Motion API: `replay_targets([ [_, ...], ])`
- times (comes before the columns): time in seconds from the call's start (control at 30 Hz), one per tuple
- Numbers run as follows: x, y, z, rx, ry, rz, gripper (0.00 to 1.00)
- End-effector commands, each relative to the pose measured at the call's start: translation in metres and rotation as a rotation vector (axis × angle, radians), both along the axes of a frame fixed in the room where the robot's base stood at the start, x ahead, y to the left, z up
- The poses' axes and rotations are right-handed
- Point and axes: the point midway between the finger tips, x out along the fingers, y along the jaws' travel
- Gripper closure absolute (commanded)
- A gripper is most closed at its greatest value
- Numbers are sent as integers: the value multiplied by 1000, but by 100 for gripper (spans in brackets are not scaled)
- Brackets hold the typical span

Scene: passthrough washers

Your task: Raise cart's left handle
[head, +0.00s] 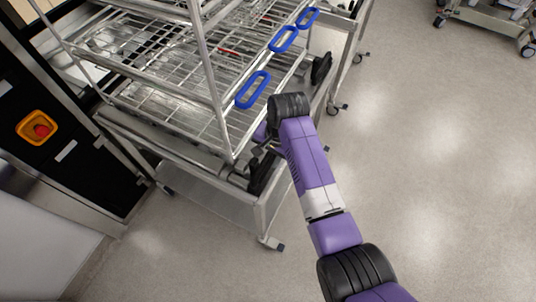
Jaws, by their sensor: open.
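The steel cart (204,182) stands left of centre, with a wire rack on it. Its left handle (264,171) is a black upright grip at the near corner of its right-hand end. A second black handle (321,68) is farther up along the same end. My gripper (256,146) is at the cart's end, just above the left handle, and looks open. My wrist partly hides its fingers, so I cannot tell whether they touch the handle.
Several blue loops (254,90) line the rack's right side above the cart. A black machine panel with a red button (41,130) stands at the left. Another cart (490,20) is at the far right. The floor (440,160) on the right is clear.

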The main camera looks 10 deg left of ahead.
Motion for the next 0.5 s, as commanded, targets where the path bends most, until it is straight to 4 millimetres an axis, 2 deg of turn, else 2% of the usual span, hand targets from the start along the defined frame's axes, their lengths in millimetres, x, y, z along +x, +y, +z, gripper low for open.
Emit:
replay_targets([
  [0.2, 0, 0, 0, 0, 0, 0, 60],
  [0.4, 0, 0, 0, 0, 0, 0, 99],
  [0.5, 0, 0, 0, 0, 0, 0, 100],
])
